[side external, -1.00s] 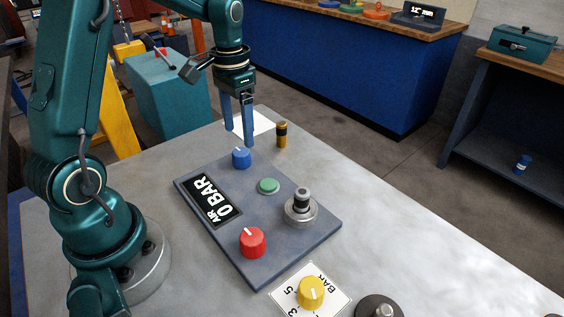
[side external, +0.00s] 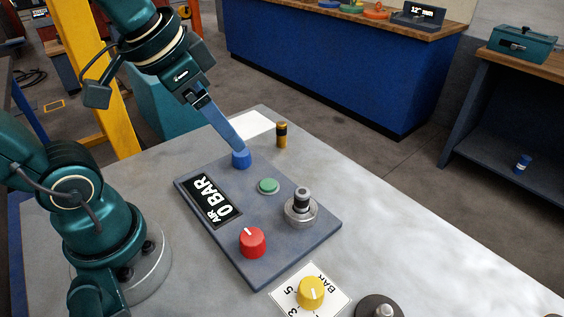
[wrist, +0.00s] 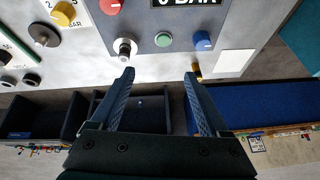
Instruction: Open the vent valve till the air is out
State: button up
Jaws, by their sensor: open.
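The grey panel (side external: 275,235) on the table carries a blue knob (side external: 241,159), a red knob (side external: 252,242), a green button (side external: 268,186) and a metal fitting (side external: 301,208). Its display (side external: 212,202) reads AIR 0 BAR. No label shows which part is the vent valve. My gripper (side external: 239,149) is tilted, and its fingers overlap the top of the blue knob in the side view. In the wrist view my gripper (wrist: 158,74) is open and empty; the blue knob (wrist: 202,40) lies just beyond the right fingertip, not between the fingers. Contact cannot be told.
A brown and black cylinder (side external: 281,135) stands just behind the panel, close to the fingers. A yellow knob (side external: 311,292) on a white scale card and a dark round part (side external: 379,307) lie at the front. The table's right side is clear.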

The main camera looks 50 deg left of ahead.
jog(key=shift+n, duration=0.8)
jog(key=s+f, duration=0.1)
jog(key=s, duration=0.1)
jog(key=s+d+f, duration=0.1)
jog(key=shift+s+d+f, duration=0.1)
jog(key=shift+s+f, duration=0.25)
jog(key=shift+s, duration=0.05)
